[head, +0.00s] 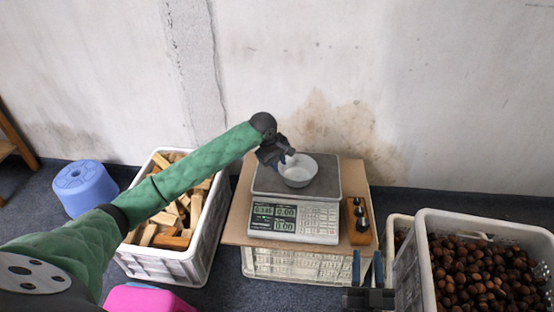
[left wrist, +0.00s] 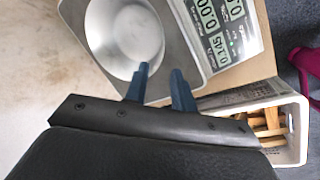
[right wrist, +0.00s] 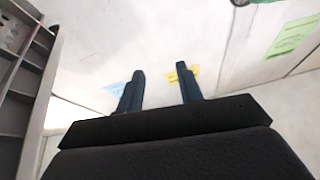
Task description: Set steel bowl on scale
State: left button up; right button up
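The bowl (left wrist: 124,40) and the scale's lit display (left wrist: 218,42) also show in the left wrist view. The display seems to read 0.145. My left gripper (head: 285,156) is at the bowl's back left rim with its fingers apart. In the left wrist view, one finger of the left gripper (left wrist: 160,80) overlaps the bowl's rim and the other lies outside it; contact is unclear. My right gripper (head: 367,268) is open and empty, in front of the scale's right side.
The scale stands on a cardboard sheet (head: 236,222) over a white crate (head: 290,264). A block with dark weights (head: 358,222) is right of the scale. A crate of wood pieces (head: 205,255) is left, chestnut crates (head: 425,265) right, a blue stool (head: 85,188) far left.

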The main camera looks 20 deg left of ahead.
pick_arm(q)
jog(key=s+d+f+m+t+h, duration=0.3)
jog(key=s+d+f+m+t, duration=0.15)
jog(key=d, duration=0.65)
jog(key=s+d+f+m+t+h, duration=0.35)
jog(key=s+d, duration=0.25)
jog(key=d, duration=0.5)
jog(key=s+d+r+m+t+y, duration=0.1)
jog(key=s+r+m+t, duration=0.2)
jog(key=s, duration=0.6)
jog(key=s+d+r+m+t, duration=0.1)
jog(key=s+r+m+t, duration=0.2)
jog(key=s+r+t, duration=0.3)
jog(key=s, duration=0.3)
jog(key=shift+s+d+r+m+y, duration=0.15)
jog(key=shift+d+r+m+y, duration=0.15)
jog(key=shift+d+y, duration=0.1)
pick_arm(e)
notch_tip(320, 180, down, 3)
jog(key=shift+w+a+f+g, duration=0.1)
jog(key=shift+g, duration=0.4)
